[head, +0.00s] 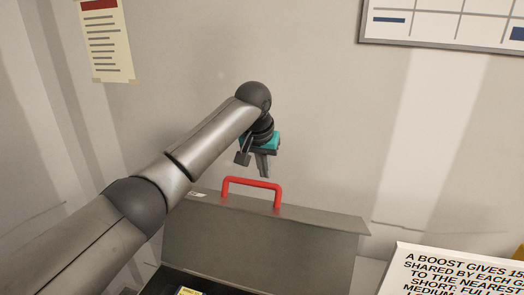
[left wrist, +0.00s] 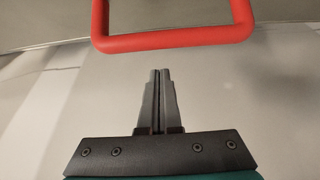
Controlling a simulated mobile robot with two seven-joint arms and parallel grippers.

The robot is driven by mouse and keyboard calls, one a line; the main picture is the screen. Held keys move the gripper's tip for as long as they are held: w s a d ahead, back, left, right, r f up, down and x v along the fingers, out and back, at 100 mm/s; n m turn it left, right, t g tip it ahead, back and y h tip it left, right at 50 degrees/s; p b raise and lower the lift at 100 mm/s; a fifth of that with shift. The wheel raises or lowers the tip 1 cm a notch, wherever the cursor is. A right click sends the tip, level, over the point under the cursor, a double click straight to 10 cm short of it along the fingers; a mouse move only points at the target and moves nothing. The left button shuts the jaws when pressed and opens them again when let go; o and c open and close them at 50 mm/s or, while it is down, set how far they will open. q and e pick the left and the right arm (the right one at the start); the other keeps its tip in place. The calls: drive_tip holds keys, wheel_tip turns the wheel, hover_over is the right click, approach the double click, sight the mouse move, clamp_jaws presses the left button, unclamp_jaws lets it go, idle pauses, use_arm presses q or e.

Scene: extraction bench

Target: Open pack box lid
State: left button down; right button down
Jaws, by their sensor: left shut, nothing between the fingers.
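The pack box lid (head: 260,240) is a grey panel that stands raised, its inner side towards me. A red handle (head: 252,184) sits on its top edge. Below the lid the dark inside of the box shows at the bottom of the head view. My left gripper (head: 264,172) is just above and behind the handle, shut and empty. In the left wrist view its closed fingers (left wrist: 158,75) point towards the red handle (left wrist: 175,42), with a visible gap between them. My right gripper is not in view.
A sign with black text (head: 455,275) stands at the lower right, beside the lid. A yellow item (head: 190,292) shows inside the box at the bottom edge. The wall behind carries a paper notice (head: 106,40) and a framed board (head: 445,22).

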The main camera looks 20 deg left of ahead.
sight(260, 200)
use_arm(q)
drive_tip(key=s, duration=0.2)
drive_tip(key=p, duration=0.1)
drive_tip(key=shift+s+a+r, duration=0.1)
drive_tip(key=shift+s+r, duration=0.15)
drive_tip(key=shift+s, duration=0.15)
drive_tip(key=shift+s+r, duration=0.1)
drive_tip(key=shift+s, duration=0.3)
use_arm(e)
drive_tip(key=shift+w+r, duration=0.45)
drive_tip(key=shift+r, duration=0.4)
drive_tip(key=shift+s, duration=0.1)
